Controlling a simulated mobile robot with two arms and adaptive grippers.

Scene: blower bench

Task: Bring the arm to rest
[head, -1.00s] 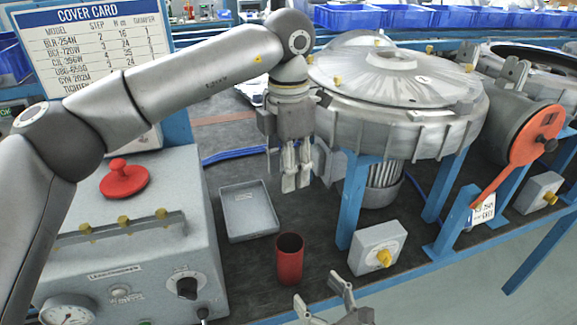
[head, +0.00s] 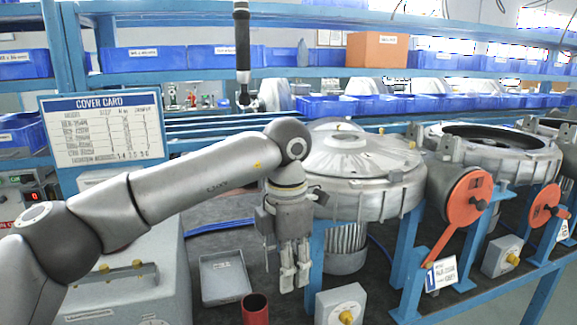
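My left arm comes in from the left, bent at the elbow, with its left gripper (head: 294,280) pointing down. The gripper hangs in front of the nearest blower housing (head: 358,190). Its two fingers are together with nothing visible between them. My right gripper is not in view.
A grey tray (head: 224,278) and a red cup (head: 255,309) are on the dark bench near the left gripper. A grey box with a yellow knob (head: 341,305) stands to the right. A red-orange disc with a handle (head: 468,199) is on the blower's side. The cover card (head: 103,130) hangs at left. A black hanging tool (head: 242,50) is above.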

